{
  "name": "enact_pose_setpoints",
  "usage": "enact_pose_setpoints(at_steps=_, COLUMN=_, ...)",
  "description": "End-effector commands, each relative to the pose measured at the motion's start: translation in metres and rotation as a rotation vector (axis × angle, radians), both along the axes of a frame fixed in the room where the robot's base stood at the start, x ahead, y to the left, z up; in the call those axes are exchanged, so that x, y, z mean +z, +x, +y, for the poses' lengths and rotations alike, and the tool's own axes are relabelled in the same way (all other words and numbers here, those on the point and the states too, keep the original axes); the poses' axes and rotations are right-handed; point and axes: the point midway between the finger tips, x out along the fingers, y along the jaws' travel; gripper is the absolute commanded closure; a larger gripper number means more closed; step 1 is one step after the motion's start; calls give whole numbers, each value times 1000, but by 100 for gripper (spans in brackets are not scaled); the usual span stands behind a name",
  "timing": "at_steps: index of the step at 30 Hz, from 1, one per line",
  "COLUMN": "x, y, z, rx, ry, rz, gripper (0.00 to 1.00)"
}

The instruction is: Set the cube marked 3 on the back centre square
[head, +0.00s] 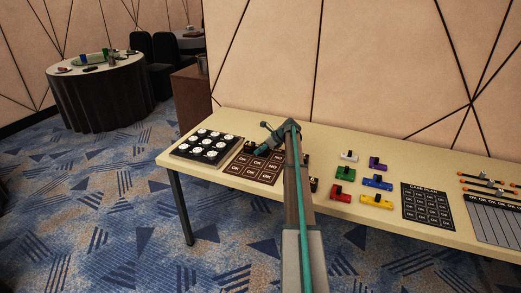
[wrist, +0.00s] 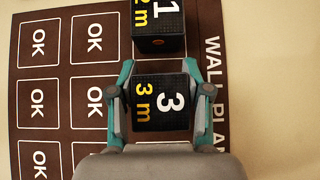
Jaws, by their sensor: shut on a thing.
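My gripper (wrist: 160,97) is shut on the black cube marked 3 (wrist: 161,112), which has a white 3 and a yellow "3 m". One finger is on each side of it. The cube is over or on the back centre square of the brown wall plan board (wrist: 68,70); I cannot tell whether it touches. The square beneath is hidden. The black cube marked 1 (wrist: 158,28) stands beside it on the back left square, a small gap apart. In the head view my gripper (head: 262,151) is over the board's back row and the held cube is not clear.
A dark tray with several white round pieces (head: 207,148) is left of the board. Coloured blocks (head: 345,173), a cage plan sheet (head: 428,206) and a grey chart (head: 497,220) lie farther right on the table.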

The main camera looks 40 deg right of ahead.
Motion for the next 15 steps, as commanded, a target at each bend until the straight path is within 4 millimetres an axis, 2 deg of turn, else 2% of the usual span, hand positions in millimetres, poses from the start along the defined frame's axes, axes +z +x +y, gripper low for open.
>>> enact_pose_setpoints(at_steps=3, x=-2, y=0, z=0, rx=0, ry=0, rz=0, gripper=88)
enact_pose_setpoints(at_steps=4, x=-3, y=0, z=0, rx=0, ry=0, rz=0, gripper=48)
enact_pose_setpoints(at_steps=8, x=-3, y=0, z=0, rx=0, ry=0, rz=0, gripper=27)
enact_pose_setpoints(at_steps=15, x=-2, y=0, z=0, rx=0, ry=0, rz=0, gripper=26)
